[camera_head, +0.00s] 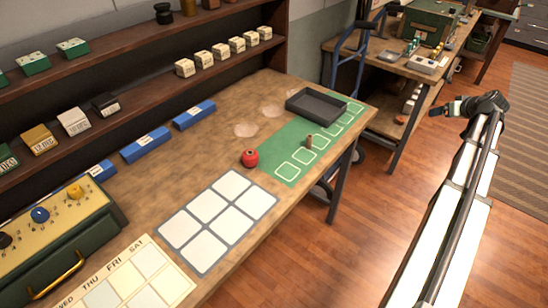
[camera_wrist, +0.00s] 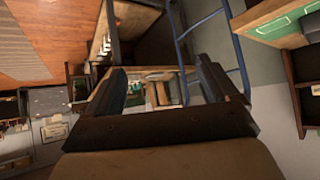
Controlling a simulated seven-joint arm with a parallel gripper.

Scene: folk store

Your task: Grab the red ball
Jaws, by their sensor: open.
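The red ball (camera_head: 250,158) sits on the wooden table (camera_head: 215,150), between the white-squared grid mat and the green mat. It has a small dark mark on its front. My gripper (camera_head: 447,109) is off to the right in the head view, above the floor and well apart from the ball and the table. In the wrist view my gripper (camera_wrist: 165,88) shows two dark fingers spread wide with nothing between them. The ball does not show in the wrist view.
A dark tray (camera_head: 317,105) and a small brown peg (camera_head: 309,142) stand on the green mat (camera_head: 288,168). Blue boxes (camera_head: 146,145) line the shelf side. A blue hand truck (camera_head: 362,45) stands past the table's far end. Open floor (camera_head: 350,240) lies right of the table.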

